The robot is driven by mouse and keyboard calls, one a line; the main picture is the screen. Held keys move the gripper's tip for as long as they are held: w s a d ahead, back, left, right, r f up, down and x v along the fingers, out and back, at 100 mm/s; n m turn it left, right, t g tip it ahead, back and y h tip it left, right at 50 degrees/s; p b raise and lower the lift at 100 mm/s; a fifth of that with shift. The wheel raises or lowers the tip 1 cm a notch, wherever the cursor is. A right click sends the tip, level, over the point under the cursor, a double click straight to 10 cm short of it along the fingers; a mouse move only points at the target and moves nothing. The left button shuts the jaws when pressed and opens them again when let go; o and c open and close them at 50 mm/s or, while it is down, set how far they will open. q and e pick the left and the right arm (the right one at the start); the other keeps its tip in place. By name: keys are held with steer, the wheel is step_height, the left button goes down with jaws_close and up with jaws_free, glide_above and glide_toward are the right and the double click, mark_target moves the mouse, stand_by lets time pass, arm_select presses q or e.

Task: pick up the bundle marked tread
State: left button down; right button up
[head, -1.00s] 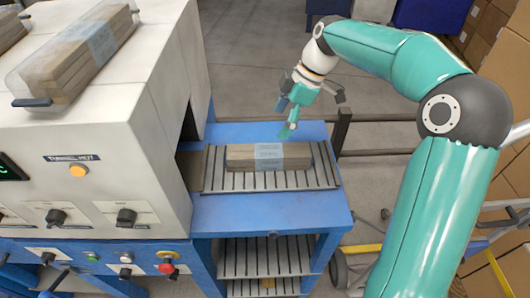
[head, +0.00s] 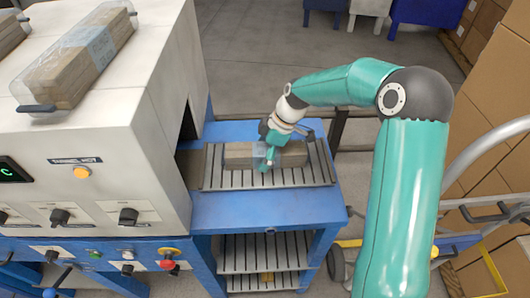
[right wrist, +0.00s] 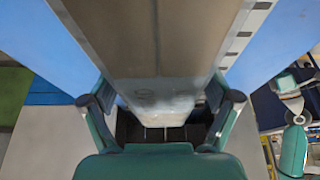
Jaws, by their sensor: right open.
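A wrapped bundle of wooden pieces (head: 240,157) lies on the slatted rack of the blue table (head: 240,208). A pale label band around its middle is partly hidden by my gripper, and its print is not readable. My right gripper (head: 268,158) is over the middle of this bundle, pointing down. In the right wrist view the bundle (right wrist: 155,45) runs between the spread fingers of my right gripper (right wrist: 160,97), one finger on each side. I cannot tell whether the fingers touch it. My left gripper is not in the head view.
A white machine (head: 150,150) with knobs and buttons stands directly left of the table. Another wrapped bundle (head: 75,60) lies on top of it. A lower slatted shelf (head: 260,253) is under the table. A hand cart (head: 480,150) and cardboard boxes (head: 490,85) stand at the right.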

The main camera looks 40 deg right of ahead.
steer(key=shift+f, duration=0.25)
jaws_close()
stand_by(0.3)
steer(key=shift+r, duration=0.1)
